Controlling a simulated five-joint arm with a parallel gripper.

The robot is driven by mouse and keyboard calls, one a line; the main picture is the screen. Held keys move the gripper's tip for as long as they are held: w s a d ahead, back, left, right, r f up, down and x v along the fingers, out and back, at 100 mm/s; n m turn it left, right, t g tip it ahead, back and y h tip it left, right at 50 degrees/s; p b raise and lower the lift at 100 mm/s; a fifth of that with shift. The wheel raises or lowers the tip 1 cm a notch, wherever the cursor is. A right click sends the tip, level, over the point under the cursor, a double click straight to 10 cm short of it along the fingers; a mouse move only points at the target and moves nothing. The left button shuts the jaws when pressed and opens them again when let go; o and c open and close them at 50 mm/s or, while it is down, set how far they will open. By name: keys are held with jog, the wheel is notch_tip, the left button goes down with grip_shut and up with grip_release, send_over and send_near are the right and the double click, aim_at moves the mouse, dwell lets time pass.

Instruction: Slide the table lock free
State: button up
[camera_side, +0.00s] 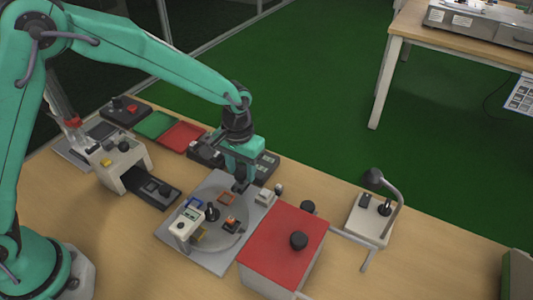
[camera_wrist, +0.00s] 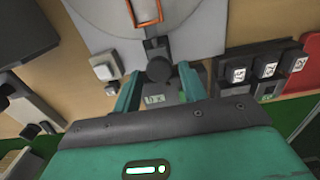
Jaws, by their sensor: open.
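The round grey turntable on its square base plate (camera_side: 208,263) lies in the middle of the bench. Its edge also shows at the top of the wrist view (camera_wrist: 198,38). A dark round knob (camera_wrist: 159,68), which looks like the table lock, sits at the turntable's edge beside a small marked grey plate (camera_wrist: 153,99). My gripper (camera_side: 240,187) is low over the turntable's far edge and hides the knob in the side view. In the wrist view my gripper (camera_wrist: 158,78) is open, with one finger on each side of the knob. I cannot tell whether either finger touches it.
A beige block (camera_side: 265,197) stands close to the right of my gripper. A red-topped box (camera_side: 282,243) with a black knob is nearer the front right. A black keyed panel (camera_wrist: 266,68) lies beside the plate. A lamp-like stand (camera_side: 371,219) is farther right.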

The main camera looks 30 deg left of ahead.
aim_at(240, 173)
jog(key=shift+r, duration=2.3)
jog(key=shift+a+r, duration=0.1)
jog(key=shift+r, duration=0.1)
jog(key=s+a+r+t, duration=0.4)
jog(key=s+a+r, duration=1)
jog(key=r, duration=0.2)
jog(key=s+a+t, duration=0.1)
jog(key=s+a, duration=0.2)
jog(key=s, duration=0.4)
jog(key=shift+s+a+f+t, duration=0.2)
jog(key=shift+a+t, duration=0.1)
jog(key=shift+a, duration=0.1)
